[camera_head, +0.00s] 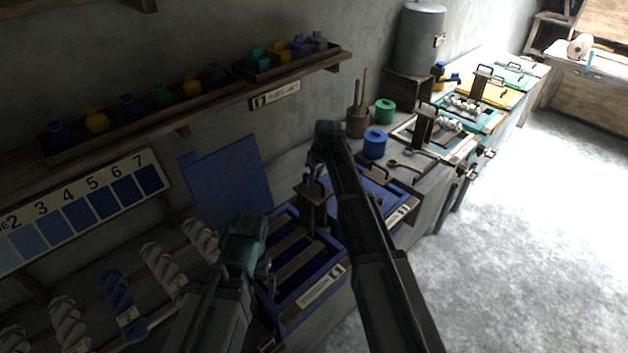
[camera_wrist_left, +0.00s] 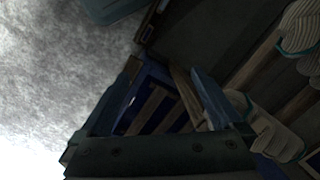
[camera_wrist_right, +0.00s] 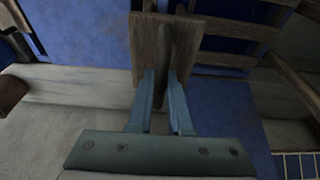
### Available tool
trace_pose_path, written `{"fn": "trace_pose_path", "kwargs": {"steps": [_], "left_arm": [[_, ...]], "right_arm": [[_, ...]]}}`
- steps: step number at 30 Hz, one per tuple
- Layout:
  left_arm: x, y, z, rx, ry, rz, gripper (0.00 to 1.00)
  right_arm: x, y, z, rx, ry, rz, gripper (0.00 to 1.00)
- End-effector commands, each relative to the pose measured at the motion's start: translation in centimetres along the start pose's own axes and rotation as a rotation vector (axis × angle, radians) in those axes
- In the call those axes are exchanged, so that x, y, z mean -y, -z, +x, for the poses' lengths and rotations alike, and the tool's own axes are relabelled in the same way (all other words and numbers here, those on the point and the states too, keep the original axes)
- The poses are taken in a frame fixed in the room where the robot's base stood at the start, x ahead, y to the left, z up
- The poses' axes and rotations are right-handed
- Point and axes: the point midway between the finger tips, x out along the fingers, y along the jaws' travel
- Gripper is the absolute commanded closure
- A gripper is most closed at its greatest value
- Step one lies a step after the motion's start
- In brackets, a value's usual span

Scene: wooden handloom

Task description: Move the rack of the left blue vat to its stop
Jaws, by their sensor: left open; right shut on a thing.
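The left blue vat (camera_head: 335,272) stands open below the shelf, with its blue lid (camera_head: 228,182) raised against the wall. Its rack shows as wooden slats (camera_head: 300,262) inside the blue rim, with an upright wooden handle (camera_head: 312,207) at the back right. My right gripper (camera_head: 318,178) is shut on this handle; the right wrist view shows both fingers against the wooden block (camera_wrist_right: 165,50). My left gripper (camera_head: 268,270) is open and empty at the vat's left side. In the left wrist view the vat (camera_wrist_left: 152,105) lies beyond its spread fingers. My right arm hides part of the vat's right side.
A closed blue vat (camera_head: 372,190) stands just right, behind my right arm. White and blue yarn skeins (camera_head: 160,265) hang at the left. Dye jars (camera_head: 97,120) line the shelf. Blue and green spools (camera_head: 375,143) stand on the bench. The floor at right is clear.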

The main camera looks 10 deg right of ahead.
Motion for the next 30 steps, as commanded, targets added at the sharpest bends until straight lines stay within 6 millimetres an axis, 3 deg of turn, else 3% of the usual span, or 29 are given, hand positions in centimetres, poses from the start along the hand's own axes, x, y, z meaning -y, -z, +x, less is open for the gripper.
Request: {"fn": "trace_pose_path", "kwargs": {"steps": [5, 30], "left_arm": [[-0.1, 0.0, 0.7, 0.000, 0.000, 0.000, 0.00], [-0.8, 0.5, 8.7, 0.000, 0.000, 0.000, 0.00]], "right_arm": [[0.0, -0.2, 0.7, 0.000, 0.000, 0.000, 1.00], [0.0, -2.2, 8.4, 0.001, 0.001, 0.000, 1.00]]}}
